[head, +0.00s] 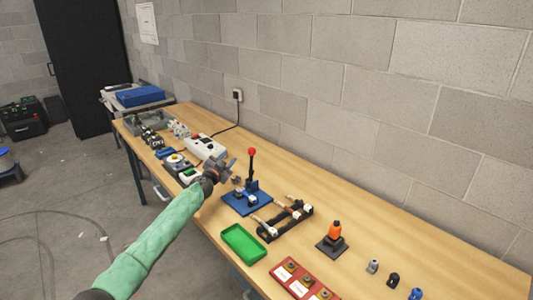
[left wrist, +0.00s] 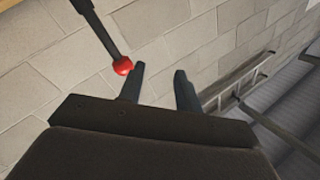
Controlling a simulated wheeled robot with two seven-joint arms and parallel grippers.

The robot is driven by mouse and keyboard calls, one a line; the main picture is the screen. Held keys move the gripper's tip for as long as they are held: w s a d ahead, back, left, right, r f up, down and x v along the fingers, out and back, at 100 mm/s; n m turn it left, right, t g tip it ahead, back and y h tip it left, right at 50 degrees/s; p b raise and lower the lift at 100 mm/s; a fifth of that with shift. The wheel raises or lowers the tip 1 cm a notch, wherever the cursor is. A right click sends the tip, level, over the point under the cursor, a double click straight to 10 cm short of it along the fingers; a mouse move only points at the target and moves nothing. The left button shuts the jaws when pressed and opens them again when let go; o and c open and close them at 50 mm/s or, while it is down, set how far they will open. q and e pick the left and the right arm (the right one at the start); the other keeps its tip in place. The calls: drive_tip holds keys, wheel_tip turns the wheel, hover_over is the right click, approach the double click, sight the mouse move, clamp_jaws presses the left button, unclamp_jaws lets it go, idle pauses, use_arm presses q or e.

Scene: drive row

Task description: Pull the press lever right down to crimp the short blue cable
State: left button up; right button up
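The press has a blue base (head: 243,200) on the bench and an upright black lever with a red ball knob (head: 252,151). My left gripper (head: 229,165) is open and empty, to the left of the lever. In the left wrist view the red knob (left wrist: 122,66) is close beside the left finger of the gripper (left wrist: 158,72), outside the gap between the fingers. Whether knob and finger touch, I cannot tell. I cannot make out the short blue cable clearly. My right gripper is out of view.
A black rack (head: 268,235) with cable pieces stands right of the press, and a green tray (head: 243,243) in front. An orange-topped device (head: 335,232) and a red card holder (head: 303,281) are further right. A white power strip (head: 206,146) lies behind my gripper. A block wall runs along the back.

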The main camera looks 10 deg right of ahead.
sight(252, 157)
use_arm(q)
drive_tip(key=shift+w+d+f+n+g+h, duration=0.35)
drive_tip(key=shift+w+d+n+g+h, duration=0.25)
drive_tip(key=shift+d, duration=1.1)
drive_tip(key=shift+w+d+f+n+g+h, duration=0.4)
drive_tip(key=shift+w+d+n+g, duration=0.3)
drive_tip(key=shift+d, duration=1)
drive_tip(key=shift+w+d+f+n+g+h, duration=0.45)
drive_tip(key=shift+w+d, duration=0.35)
drive_tip(key=shift+d, duration=0.9)
drive_tip(key=shift+r, duration=0.15)
clamp_jaws()
